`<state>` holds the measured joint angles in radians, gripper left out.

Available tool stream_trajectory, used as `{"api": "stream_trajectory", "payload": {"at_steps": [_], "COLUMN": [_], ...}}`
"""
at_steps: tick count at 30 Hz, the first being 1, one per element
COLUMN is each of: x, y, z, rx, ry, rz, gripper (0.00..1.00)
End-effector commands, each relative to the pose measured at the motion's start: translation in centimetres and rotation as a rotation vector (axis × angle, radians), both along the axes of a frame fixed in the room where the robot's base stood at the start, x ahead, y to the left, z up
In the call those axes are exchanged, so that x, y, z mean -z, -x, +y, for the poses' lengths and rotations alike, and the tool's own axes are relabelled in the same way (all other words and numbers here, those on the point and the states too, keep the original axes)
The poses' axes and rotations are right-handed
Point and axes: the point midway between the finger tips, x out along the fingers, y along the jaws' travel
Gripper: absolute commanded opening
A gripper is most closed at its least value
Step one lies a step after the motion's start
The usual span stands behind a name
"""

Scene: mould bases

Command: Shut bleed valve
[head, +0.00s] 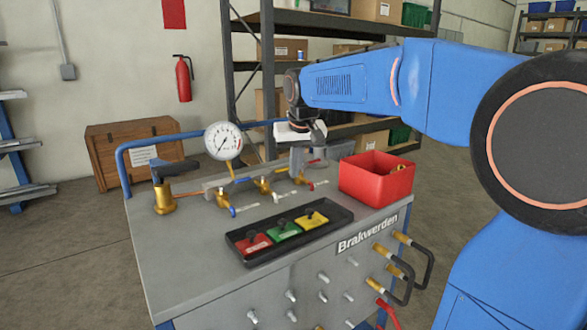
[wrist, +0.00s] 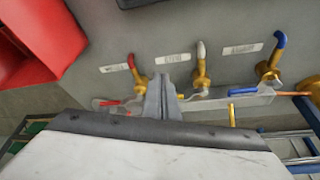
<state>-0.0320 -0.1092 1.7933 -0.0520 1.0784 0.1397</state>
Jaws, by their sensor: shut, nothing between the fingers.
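Three brass valves stand in a row along a pipe on the bench. In the head view the blue handle (head: 232,211) is leftmost and the red handle (head: 309,185) rightmost. My gripper (wrist: 167,92) is shut and empty, between the red-handled and white-handled valves, closer to the red one.
A round gauge (head: 223,141) rises behind the valves. A brass fitting with a dark lever (head: 165,192) stands at the left. A black tray (head: 290,232) with red, green and yellow blocks lies in front. A red bin (head: 376,185) sits right of the valves.

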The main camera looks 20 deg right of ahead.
Motion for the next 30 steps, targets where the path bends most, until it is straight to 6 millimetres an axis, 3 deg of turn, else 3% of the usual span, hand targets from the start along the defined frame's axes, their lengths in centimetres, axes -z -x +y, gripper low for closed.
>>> {"api": "stream_trajectory", "payload": {"at_steps": [19,30], "x": [-8.1,-9.2], "y": [3.2,3.8], "z": [-0.9,-1.1], "rx": [-0.001,-0.001], "ry": [0.0,0.0], "rz": [0.002,0.004], "gripper": [0.0,0.0]}}
